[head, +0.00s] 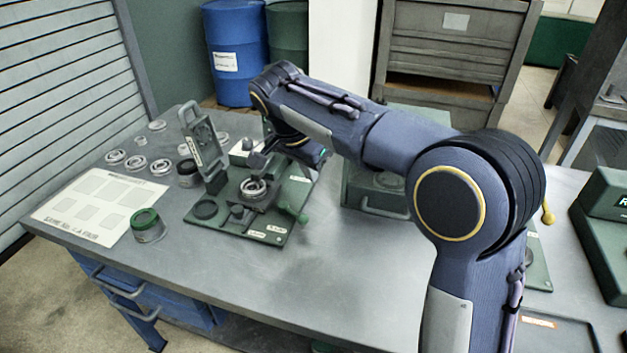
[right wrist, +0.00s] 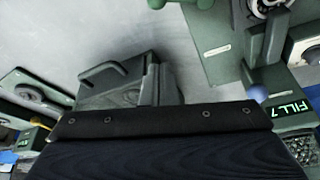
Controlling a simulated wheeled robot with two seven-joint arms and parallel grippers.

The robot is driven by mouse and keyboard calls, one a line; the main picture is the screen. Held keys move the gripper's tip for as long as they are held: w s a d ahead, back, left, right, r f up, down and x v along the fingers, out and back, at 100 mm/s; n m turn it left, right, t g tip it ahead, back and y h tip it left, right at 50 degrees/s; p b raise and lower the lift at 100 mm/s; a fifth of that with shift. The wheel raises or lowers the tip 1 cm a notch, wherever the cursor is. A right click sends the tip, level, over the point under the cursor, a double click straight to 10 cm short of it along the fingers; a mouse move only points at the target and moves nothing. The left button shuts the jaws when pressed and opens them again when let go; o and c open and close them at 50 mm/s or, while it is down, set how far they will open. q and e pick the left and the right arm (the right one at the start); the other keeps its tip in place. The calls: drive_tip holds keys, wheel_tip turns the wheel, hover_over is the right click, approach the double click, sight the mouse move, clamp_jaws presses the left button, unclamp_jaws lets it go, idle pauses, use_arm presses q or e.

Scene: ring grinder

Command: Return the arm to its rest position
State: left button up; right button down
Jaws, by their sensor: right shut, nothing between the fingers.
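My right arm reaches in from the lower right of the head view and bends down over the green fixture plate (head: 225,222). My right gripper (head: 262,160) is at the arm's end, above the back of this fixture; it is shut and empty. A metal ring (head: 254,186) sits on the fixture's middle block, just in front of and below the gripper. The fingertips are partly hidden by the wrist and fixture parts. In the right wrist view the dark gripper body fills the lower part. My left gripper is not in view.
Several metal rings (head: 115,157) lie at the table's back left, near a white marked sheet (head: 100,205). A green-topped cup (head: 147,225) stands in front. A grey-green box with a handle (head: 380,207) stands right of the fixture. The front middle of the table (head: 330,285) is clear.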

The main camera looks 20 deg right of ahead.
drive_tip(key=shift+s+a+r, duration=0.1)
drive_tip(key=shift+r, duration=0.3)
drive_tip(key=s+d+n+y+p, duration=0.1)
drive_tip(key=s+d+n+y, duration=0.1)
drive_tip(key=s+d, duration=0.35)
drive_tip(key=s+d+n+y+p, duration=0.1)
drive_tip(key=s+d+n+y, duration=0.2)
drive_tip(key=s, duration=0.6)
drive_tip(key=s+a+f+n+t+y, duration=0.1)
drive_tip(key=s+f+n, duration=0.1)
drive_tip(key=s, duration=0.5)
drive_tip(key=s+a+f+n+t+y+p, duration=0.1)
drive_tip(key=s+f, duration=0.3)
drive_tip(key=s, duration=0.4)
drive_tip(key=shift+a+n+t, duration=0.45)
drive_tip(key=shift+n+t, duration=0.25)
